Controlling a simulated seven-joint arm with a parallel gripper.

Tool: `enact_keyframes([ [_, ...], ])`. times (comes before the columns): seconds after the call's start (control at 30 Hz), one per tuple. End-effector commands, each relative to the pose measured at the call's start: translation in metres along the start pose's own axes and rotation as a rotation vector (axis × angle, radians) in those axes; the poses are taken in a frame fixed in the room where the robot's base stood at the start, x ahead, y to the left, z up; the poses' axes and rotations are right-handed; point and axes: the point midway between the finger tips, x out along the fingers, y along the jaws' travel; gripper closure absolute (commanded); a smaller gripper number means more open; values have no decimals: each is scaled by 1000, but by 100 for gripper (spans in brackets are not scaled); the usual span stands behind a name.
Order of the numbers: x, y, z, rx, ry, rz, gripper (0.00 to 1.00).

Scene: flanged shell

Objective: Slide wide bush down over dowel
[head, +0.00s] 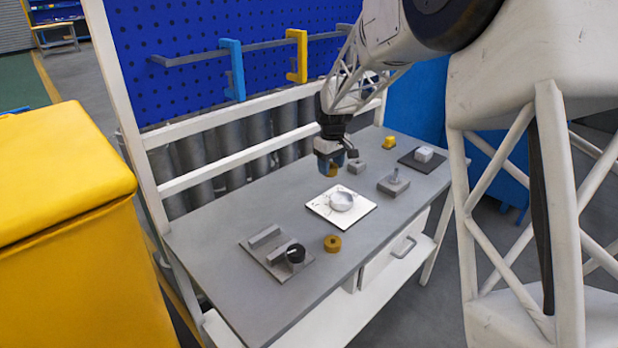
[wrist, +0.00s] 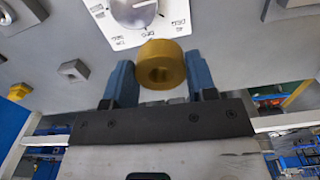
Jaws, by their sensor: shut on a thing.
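My gripper (head: 328,172) is above the rear middle of the bench, with blue fingers pointing down. It is shut on a brass-coloured ring, the wide bush (wrist: 162,65), which sits between the fingertips with its hole facing the wrist camera. In the head view the fingers partly hide the bush (head: 333,172). The dowel (head: 396,174) is a thin upright pin on a grey square base (head: 393,186), right of the gripper and apart from it. In the wrist view, part of a grey block with a round feature shows at the top left corner; I cannot tell the pin there.
A second brass ring (head: 332,243) lies near the front edge. A grey plate with a black knob (head: 295,253), a small grey block (head: 357,166) and a yellow piece (head: 389,142) stand around.

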Motion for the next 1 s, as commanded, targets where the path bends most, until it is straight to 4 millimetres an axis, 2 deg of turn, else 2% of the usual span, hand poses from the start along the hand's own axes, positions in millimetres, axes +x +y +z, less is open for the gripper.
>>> enact_keyframes([
  [0.03, -1, 18, 2, 18, 1, 1, 80],
  [0.37, -9, 118, 18, 118, 1, 1, 80],
  [0.6, -14, 190, 39, 190, 2, 1, 80],
  [0.8, -17, 235, 57, 235, 1, 1, 80],
  [1.0, -18, 257, 66, 257, 1, 1, 80],
])
